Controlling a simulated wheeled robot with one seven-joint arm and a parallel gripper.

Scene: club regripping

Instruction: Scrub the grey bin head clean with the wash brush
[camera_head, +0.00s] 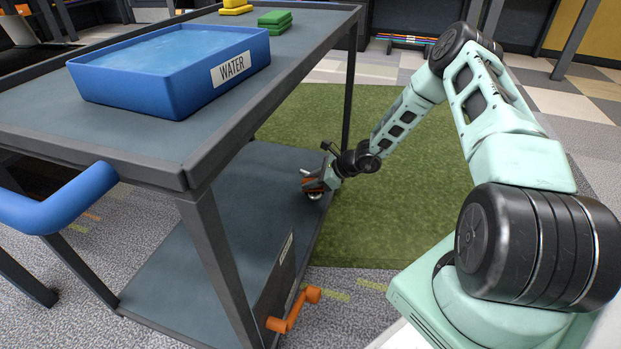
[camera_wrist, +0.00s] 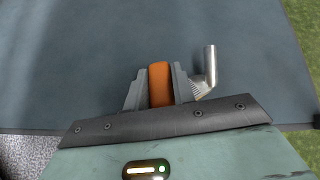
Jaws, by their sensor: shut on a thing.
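My gripper (camera_head: 325,181) reaches in over the lower shelf of the cart. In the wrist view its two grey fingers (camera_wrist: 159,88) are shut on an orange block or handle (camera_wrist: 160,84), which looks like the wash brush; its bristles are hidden. A silvery metal club head (camera_wrist: 205,75) with an upright neck and a grooved face shows just right of the right finger, partly hidden by it. I take it for the grey bin head. Whether brush and head touch, I cannot tell. In the head view the orange part (camera_head: 313,184) is small, with a pale metallic bit below it.
A blue tub marked WATER (camera_head: 165,65) stands on the cart's top, with green (camera_head: 274,19) and yellow blocks behind it. The lower shelf (camera_head: 185,260) is mostly bare. A cart leg (camera_head: 218,265) and an orange crank (camera_head: 294,310) stand nearer. Green turf (camera_head: 380,215) lies right.

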